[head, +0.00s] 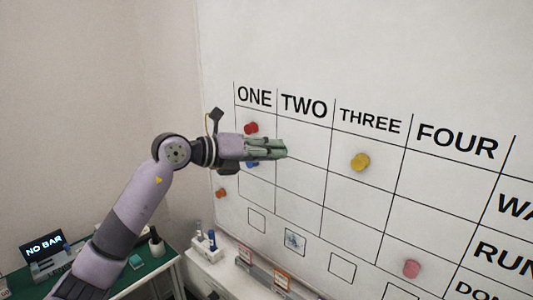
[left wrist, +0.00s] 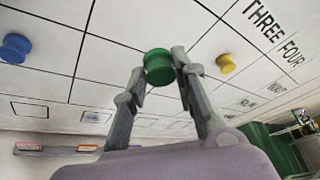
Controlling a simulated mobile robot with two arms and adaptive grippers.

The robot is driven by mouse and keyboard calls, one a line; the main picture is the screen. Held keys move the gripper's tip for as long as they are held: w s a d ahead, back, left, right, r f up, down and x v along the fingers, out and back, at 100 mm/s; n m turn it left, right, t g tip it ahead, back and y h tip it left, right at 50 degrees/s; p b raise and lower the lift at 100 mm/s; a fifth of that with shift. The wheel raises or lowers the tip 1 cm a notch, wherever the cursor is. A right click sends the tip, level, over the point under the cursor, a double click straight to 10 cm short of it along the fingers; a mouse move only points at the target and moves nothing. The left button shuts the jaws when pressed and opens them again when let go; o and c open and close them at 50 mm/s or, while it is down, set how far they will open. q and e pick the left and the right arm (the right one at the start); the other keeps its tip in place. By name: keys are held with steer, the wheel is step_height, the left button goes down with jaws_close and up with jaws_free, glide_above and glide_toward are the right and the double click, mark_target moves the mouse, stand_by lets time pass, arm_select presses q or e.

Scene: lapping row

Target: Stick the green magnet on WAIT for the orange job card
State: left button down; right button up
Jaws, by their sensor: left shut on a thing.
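My left gripper (head: 280,149) is in front of the whiteboard (head: 300,60), over the top row of the TWO column. In the left wrist view its fingers are shut on the green magnet (left wrist: 158,67), held close to the board; whether it touches is unclear. In the head view the fingers mostly hide the magnet. The row labels at the right edge are cut off; the top one reads "WA". Two small cards with orange-red faces, one (head: 245,255) and another (head: 281,278), stand below the board; I cannot tell which is the orange job card. My right gripper is not in view.
Other magnets on the board are red (head: 251,128), blue (head: 252,164), orange (head: 221,193), yellow (head: 360,162) and pink (head: 411,268). A green-topped table (head: 118,275) with a "NO BAR" display (head: 45,246) is at lower left. A white ledge (head: 222,268) holds bottles.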

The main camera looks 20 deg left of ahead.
arm_select(q)
steer(key=shift+w+d+r, duration=0.2)
steer(key=shift+w+d, duration=0.3)
steer(key=shift+w+d+p, duration=0.3)
steer(key=shift+w+p, duration=0.05)
steer(key=shift+w, duration=0.15)
steer(key=shift+w+d, duration=0.1)
steer(key=shift+w, duration=0.5)
steer(key=shift+w+d+p, duration=0.25)
steer(key=shift+w+p, duration=0.05)
steer(key=shift+w, duration=0.35)
steer(key=shift+w+d+p, duration=0.25)
steer(key=shift+w, duration=0.35)
steer(key=shift+w+d, duration=0.1)
steer(key=shift+w, duration=0.25)
steer(key=shift+f, duration=0.1)
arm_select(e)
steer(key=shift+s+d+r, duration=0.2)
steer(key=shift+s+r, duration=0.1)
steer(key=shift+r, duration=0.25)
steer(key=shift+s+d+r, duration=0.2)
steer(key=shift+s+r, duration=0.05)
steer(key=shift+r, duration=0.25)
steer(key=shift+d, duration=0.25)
arm_select(q)
steer(key=c, duration=1.2)
jaws_free()
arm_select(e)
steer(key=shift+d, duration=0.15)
